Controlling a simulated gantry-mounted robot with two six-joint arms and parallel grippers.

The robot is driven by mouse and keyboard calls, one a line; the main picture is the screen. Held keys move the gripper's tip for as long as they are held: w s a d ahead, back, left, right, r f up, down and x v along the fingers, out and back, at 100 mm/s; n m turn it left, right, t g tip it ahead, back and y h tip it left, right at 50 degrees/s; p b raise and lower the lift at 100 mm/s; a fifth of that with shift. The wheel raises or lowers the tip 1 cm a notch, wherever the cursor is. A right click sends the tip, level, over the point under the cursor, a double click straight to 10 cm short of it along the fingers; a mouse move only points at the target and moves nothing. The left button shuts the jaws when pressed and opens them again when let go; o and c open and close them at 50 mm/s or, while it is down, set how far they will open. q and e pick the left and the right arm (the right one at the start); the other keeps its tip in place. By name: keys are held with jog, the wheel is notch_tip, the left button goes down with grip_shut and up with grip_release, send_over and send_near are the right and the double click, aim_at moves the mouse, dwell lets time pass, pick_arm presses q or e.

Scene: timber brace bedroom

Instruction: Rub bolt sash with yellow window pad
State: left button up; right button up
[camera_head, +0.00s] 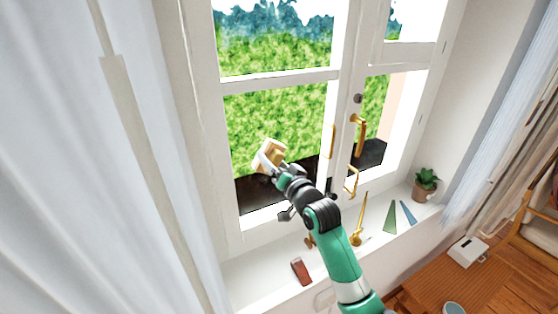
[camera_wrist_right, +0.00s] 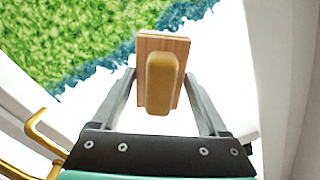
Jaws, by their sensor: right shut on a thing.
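The yellow window pad (camera_head: 270,150) is a wooden block with a rounded yellow piece on it. My right gripper (camera_head: 262,160) is shut on it, in front of the left sash's lower pane. In the right wrist view the pad (camera_wrist_right: 160,80) sits between the fingers of the right gripper (camera_wrist_right: 160,100), yellow piece facing the camera. I cannot tell whether it touches the glass. The window has a left sash (camera_head: 280,77) and a right sash (camera_head: 348,75) with a brass handle (camera_head: 359,135). Which is the bolt sash is not clear. My left gripper is out of view.
The white sill (camera_head: 270,285) holds a reddish-brown block (camera_head: 300,271), a brass stay (camera_head: 358,225), a green wedge (camera_head: 390,217), a blue wedge (camera_head: 407,212) and a potted plant (camera_head: 426,185). A brass loop (camera_head: 351,181) juts from the window. A curtain (camera_head: 80,180) hangs at the left.

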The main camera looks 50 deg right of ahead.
jog(key=a, duration=0.1)
jog(key=w+a, duration=0.1)
jog(key=a, duration=0.1)
jog(key=shift+a, duration=0.1)
dwell(0.4)
jog(key=v, duration=0.6)
jog(key=v, duration=0.3)
dwell(0.6)
